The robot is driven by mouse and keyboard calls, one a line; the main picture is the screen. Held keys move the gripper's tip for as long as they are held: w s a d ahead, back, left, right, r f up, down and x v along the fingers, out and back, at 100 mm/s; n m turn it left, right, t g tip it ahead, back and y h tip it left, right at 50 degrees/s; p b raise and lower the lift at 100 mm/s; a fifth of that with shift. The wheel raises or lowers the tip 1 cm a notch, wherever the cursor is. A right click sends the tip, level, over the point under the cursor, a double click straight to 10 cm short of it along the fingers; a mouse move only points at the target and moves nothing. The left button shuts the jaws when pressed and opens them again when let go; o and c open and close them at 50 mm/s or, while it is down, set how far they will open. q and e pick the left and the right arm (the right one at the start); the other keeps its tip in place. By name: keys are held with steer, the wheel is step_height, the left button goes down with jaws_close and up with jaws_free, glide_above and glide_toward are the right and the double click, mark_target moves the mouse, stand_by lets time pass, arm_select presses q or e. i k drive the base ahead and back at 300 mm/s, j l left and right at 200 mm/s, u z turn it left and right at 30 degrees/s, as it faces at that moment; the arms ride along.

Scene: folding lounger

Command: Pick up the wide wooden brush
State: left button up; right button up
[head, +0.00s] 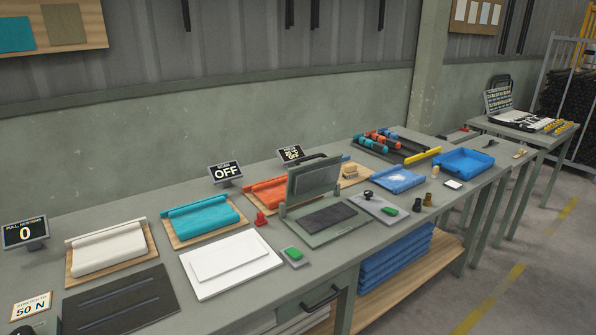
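A small tan block (349,171) that looks like the wide wooden brush sits on the bench toward the back, at the right end of a wooden board, just right of the upright grey plate of a press. It is too small to make out bristles. Neither of my grippers shows in the head view.
The long grey bench (330,262) holds cloth rolls on boards, including a teal one (201,215), a white slab (230,262), the hinged press (314,180), a blue tray (463,163) and small dark fittings (428,200). A second table stands at the far right. The floor along the right is clear.

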mark_target(350, 171)
steer(key=i+l+u, duration=0.1)
steer(key=l+u, duration=0.15)
steer(key=u, duration=0.15)
steer(key=i+l+u, duration=0.1)
steer(key=l+u, duration=0.15)
steer(key=u, duration=0.15)
steer(key=l+u, duration=0.6)
steer(key=u, duration=0.2)
steer(key=l+u, duration=0.1)
steer(key=l, duration=0.3)
steer(key=k+l+u, duration=0.1)
steer(key=l, duration=0.3)
steer(key=k+l, duration=0.1)
steer(key=l, duration=0.3)
steer(key=l+u, duration=0.15)
steer(key=l, duration=0.25)
steer(key=k+l+u, duration=0.1)
steer(key=l, duration=0.25)
steer(key=k+l+u, duration=0.1)
steer(key=l, duration=0.3)
steer(key=k+l, duration=0.2)
steer(key=l, duration=0.15)
steer(key=k+l+u, duration=0.15)
steer(key=l, duration=0.2)
steer(key=i+l, duration=0.1)
steer(key=l, duration=0.2)
steer(key=i+l, duration=0.15)
steer(key=l, duration=0.2)
